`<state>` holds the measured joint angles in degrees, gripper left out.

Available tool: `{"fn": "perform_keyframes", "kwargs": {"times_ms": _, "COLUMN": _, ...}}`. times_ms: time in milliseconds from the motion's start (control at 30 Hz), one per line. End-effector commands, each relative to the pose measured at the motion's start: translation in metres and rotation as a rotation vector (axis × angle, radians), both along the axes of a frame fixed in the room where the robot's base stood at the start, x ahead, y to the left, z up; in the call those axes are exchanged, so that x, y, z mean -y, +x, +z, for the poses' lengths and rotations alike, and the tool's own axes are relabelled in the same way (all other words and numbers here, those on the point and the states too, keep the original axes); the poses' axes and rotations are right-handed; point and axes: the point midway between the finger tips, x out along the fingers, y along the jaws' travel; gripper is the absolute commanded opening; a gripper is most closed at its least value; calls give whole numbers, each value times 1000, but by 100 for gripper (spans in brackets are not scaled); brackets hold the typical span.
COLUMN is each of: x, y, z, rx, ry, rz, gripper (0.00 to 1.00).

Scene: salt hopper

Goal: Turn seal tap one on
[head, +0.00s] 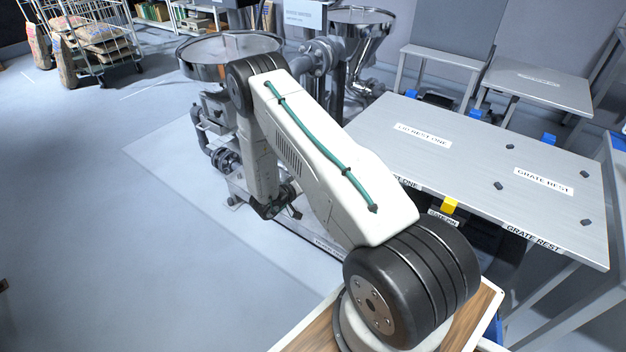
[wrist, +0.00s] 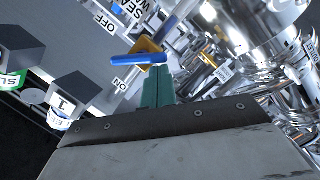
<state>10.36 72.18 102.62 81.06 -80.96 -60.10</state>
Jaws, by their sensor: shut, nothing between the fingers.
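In the wrist view, a blue tap lever (wrist: 138,60) lies across the front of a yellow-brown tap body (wrist: 148,45). An OFF label (wrist: 104,22) is up and left of it, and an ON label (wrist: 120,85) is below its left part. A sign reading SEAL WATER, partly cut off, is at the top. My gripper (wrist: 158,70) has green fingers, shut and empty, with tips right at the lever's right end; I cannot tell whether they touch. In the head view, the tap is not discernible and my arm hides much of the hopper machine (head: 225,48).
In the wrist view, dark block-shaped parts (wrist: 70,90) with labels are at left, and shiny metal pipework (wrist: 285,75) is at right. In the head view, a metal table (head: 460,150) stands at right and a wire cart (head: 100,40) at back left. Left floor is clear.

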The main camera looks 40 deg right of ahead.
Motion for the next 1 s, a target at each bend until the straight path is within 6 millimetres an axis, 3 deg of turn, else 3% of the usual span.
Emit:
{"fn": "perform_keyframes", "kwargs": {"times_ms": 600, "x": 1, "y": -5, "z": -16, "rx": -464, "ry": -88, "rz": -1, "gripper": 0}}
{"fn": "perform_keyframes", "kwargs": {"times_ms": 1000, "x": 1, "y": -1, "z": -14, "rx": -490, "ry": -94, "rz": -1, "gripper": 0}}
